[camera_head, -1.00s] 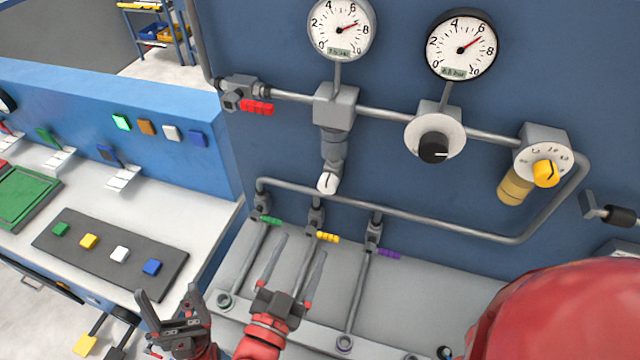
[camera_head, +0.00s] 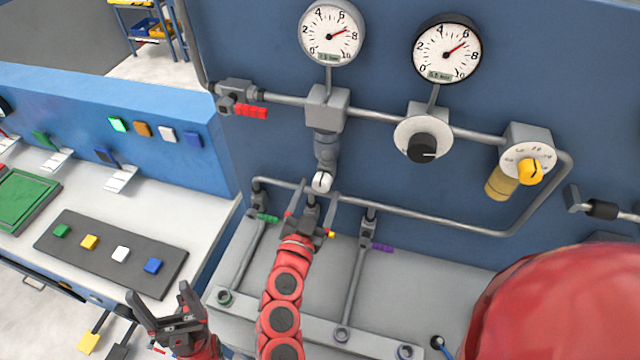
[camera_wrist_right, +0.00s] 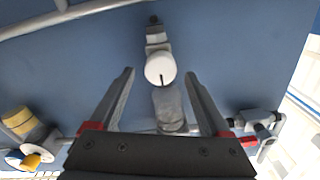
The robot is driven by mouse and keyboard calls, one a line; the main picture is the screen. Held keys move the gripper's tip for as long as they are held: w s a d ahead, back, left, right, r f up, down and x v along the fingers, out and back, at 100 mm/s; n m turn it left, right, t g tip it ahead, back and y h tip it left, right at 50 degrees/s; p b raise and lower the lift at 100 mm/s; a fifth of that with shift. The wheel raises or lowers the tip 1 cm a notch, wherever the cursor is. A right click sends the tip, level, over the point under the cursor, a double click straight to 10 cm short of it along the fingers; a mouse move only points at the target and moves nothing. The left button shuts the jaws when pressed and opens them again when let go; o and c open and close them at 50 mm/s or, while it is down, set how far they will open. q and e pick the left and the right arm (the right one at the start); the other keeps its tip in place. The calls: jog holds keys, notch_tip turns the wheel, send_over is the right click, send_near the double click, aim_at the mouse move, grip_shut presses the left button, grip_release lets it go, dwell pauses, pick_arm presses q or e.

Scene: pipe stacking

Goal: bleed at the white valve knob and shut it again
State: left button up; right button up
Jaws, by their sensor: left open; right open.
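The white valve knob (camera_head: 322,181) sits at the lower end of a grey fitting (camera_head: 326,148) that hangs below the left gauge. My right gripper (camera_head: 317,190) is open, just below the knob, with its fingers pointing up toward it. In the right wrist view the white knob (camera_wrist_right: 160,68) shows between the two open fingertips (camera_wrist_right: 159,74), with a dark line on its face. I see no finger touching it. My left gripper (camera_head: 162,310) is open and empty at the lower left, away from the knob.
Two gauges (camera_head: 331,33) (camera_head: 447,49) are above the pipe. A red lever (camera_head: 251,112), a black knob (camera_head: 422,148) and a yellow knob (camera_head: 530,172) are nearby. A lower pipe (camera_head: 420,219) with green and purple levers (camera_head: 383,247) runs close to my right gripper.

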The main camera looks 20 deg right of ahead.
jog(key=shift+x, duration=1.1)
grip_shut()
